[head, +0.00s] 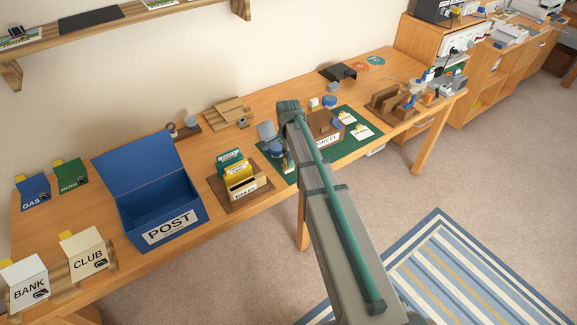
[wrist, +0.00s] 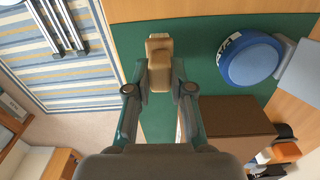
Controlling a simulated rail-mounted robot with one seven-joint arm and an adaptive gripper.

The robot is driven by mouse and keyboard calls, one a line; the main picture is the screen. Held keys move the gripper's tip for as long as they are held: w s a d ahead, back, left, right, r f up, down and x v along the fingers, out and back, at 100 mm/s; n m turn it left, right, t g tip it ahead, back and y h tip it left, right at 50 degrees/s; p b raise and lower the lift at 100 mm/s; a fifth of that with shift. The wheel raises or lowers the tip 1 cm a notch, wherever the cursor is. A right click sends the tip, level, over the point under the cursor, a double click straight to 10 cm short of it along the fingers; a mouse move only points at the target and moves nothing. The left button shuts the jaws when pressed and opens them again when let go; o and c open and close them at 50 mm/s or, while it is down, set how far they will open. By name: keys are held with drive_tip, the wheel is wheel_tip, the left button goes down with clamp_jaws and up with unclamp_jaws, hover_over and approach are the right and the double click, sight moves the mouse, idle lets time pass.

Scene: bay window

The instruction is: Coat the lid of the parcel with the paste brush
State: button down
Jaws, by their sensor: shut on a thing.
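The parcel is a brown box (head: 320,122) with a white label on its front, on the green mat (head: 347,148). In the wrist view its brown top (wrist: 236,122) lies to the right of my gripper. My gripper (wrist: 158,82) is shut on a tan wooden piece, which looks like the paste brush (wrist: 158,50). Its bristles cannot be made out.
Left of the mat stand a card holder (head: 243,184) and an open blue POST box (head: 165,220). A brown wooden rack (head: 388,102) is to the right. White cards (head: 361,131) lie on the mat. The table's front edge is close to the mat.

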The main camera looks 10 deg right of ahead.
drive_tip(key=shift+r+p, duration=1.4)
drive_tip(key=shift+r, duration=1.25)
drive_tip(key=shift+s+n, duration=0.15)
drive_tip(key=shift+n, duration=0.65)
drive_tip(key=s+r+n+b, duration=0.2)
drive_tip(key=s+r+n, duration=0.6)
drive_tip(key=s+n, duration=0.4)
drive_tip(key=shift+s+r+n, duration=0.25)
drive_tip(key=shift+s+n, duration=0.05)
drive_tip(key=shift+s, duration=0.05)
drive_tip(key=shift+r, duration=0.15)
